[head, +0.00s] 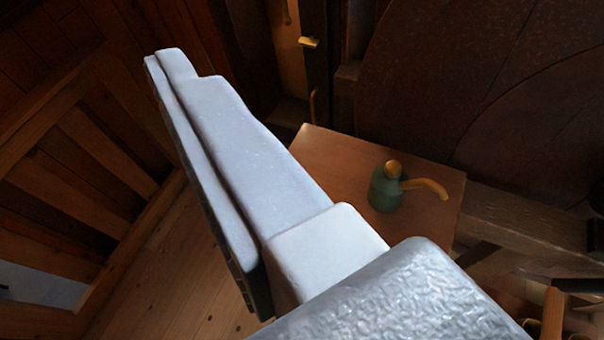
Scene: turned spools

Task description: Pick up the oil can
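The oil can (384,190) is dark green with a brass-coloured cap and a spout or handle pointing right. It stands upright on a small wooden table (330,155). My gripper (165,58) is large in the middle of the view and points to the upper left, away from the can. Its two pale grey fingers lie close side by side, with only a thin dark line between them and nothing visible held. The can is to the right of the fingers and apart from them in the picture. My gripper hides the table's lower left part.
A wooden railing (100,135) with slats runs along the left. The plank floor (170,285) shows at the lower left. A large dark round wooden form (490,80) stands behind the table. A wooden beam (530,225) runs to the right of the table.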

